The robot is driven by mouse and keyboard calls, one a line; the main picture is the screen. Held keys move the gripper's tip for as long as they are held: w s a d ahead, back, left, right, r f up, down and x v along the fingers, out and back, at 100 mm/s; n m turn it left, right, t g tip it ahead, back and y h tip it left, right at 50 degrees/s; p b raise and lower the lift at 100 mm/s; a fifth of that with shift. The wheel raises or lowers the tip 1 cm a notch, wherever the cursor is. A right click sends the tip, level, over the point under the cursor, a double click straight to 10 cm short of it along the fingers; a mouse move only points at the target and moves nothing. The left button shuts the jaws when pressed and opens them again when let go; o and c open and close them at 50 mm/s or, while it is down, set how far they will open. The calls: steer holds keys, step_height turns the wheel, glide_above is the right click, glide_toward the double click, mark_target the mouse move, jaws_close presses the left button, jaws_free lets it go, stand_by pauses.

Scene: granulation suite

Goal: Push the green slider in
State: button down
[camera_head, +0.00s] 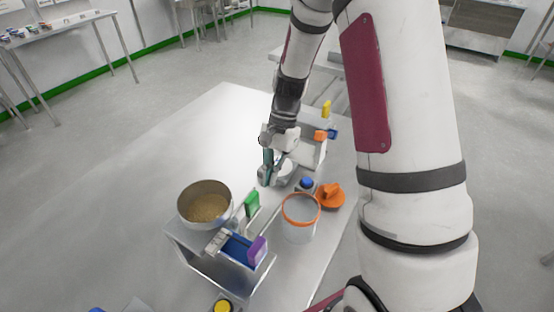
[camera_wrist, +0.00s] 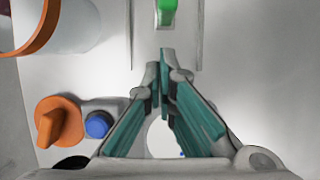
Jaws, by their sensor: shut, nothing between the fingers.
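The green slider (camera_head: 251,203) stands upright at the far end of a metal unit on the white table. Its green part also shows at the top edge of the wrist view (camera_wrist: 167,12), on a pale plate with rails at both sides. My gripper (camera_head: 267,181) is above the table, beyond the green slider in the head view. In the wrist view its teal fingers (camera_wrist: 163,68) come together at the tips, with nothing between them. The tips point toward the green slider, and a gap shows between them in that view.
A metal pan of granules (camera_head: 206,205), a blue bin (camera_head: 237,248) and a purple part (camera_head: 257,250) are on the unit. An orange-rimmed container (camera_head: 299,222), an orange knob (camera_head: 331,197) and a blue button (camera_head: 307,183) stand to the right. The table's left is clear.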

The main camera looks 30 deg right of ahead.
mark_target(257, 193)
steer(key=shift+s+a, duration=0.65)
steer(key=shift+a, duration=0.2)
steer(key=s+a, duration=0.1)
steer(key=s+a+p, duration=0.1)
steer(key=a, duration=0.1)
steer(key=shift+s+a+r, duration=0.15)
steer(key=shift+a, duration=0.1)
steer(key=shift+s+a, duration=0.15)
steer(key=w+d, duration=0.1)
steer(key=d, duration=0.1)
steer(key=w+d, duration=0.2)
steer(key=shift+r, duration=0.15)
steer(key=v, duration=0.9)
steer(key=shift+r+p, duration=0.25)
steer(key=shift+p, duration=0.1)
